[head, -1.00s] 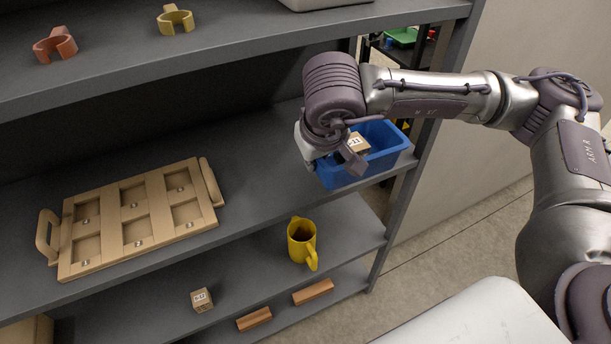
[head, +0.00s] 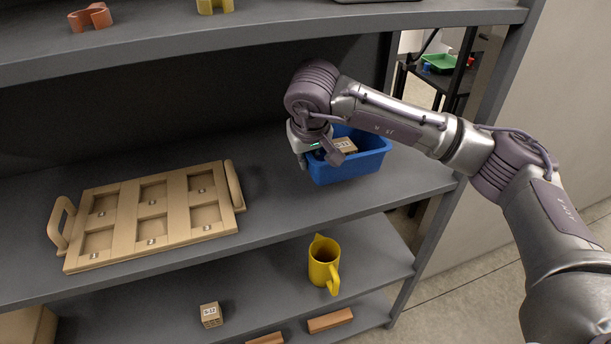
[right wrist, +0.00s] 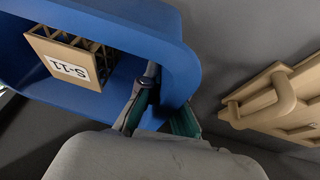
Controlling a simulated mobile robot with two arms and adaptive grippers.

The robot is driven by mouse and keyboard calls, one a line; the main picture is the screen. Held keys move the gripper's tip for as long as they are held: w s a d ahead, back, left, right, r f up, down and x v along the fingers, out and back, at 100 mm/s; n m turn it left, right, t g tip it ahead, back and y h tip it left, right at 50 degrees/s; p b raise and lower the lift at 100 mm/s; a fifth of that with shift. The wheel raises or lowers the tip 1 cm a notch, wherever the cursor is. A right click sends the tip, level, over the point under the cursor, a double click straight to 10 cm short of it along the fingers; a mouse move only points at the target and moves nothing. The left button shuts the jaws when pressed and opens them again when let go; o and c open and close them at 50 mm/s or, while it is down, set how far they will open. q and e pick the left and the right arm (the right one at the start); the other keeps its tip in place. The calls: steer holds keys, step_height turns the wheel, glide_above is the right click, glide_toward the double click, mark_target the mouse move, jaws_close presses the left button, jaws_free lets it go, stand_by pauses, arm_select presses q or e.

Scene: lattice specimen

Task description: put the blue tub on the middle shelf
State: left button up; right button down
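The blue tub (head: 349,168) is over the right part of the middle shelf (head: 285,205), inside its front edge. It looks level; whether its bottom touches the shelf is hard to tell. A lattice block labelled S-11 (right wrist: 72,60) lies in it and partly shows in the head view (head: 345,145). My right gripper (head: 318,158) is at the tub's left end. In the right wrist view its green-padded fingers (right wrist: 163,114) are on both sides of the tub's wall, shut on it. My left gripper is not in view.
A wooden tray (head: 128,218) with several compartments and two handles lies left on the middle shelf, with bare shelf between it and the tub. A yellow mug (head: 323,265), a small block (head: 210,314) and reddish bars (head: 330,320) are below. The upper shelf (head: 300,38) overhangs.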

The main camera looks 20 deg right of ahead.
mark_target(305, 181)
steer(key=shift+w+a+f, duration=0.15)
steer(key=shift+w+a, duration=0.05)
steer(key=shift+w, duration=0.05)
steer(key=shift+f, duration=0.3)
steer(key=shift+f+b, duration=1.05)
steer(key=shift+f, duration=0.65)
steer(key=shift+f, duration=0.15)
steer(key=c, duration=1.3)
jaws_free()
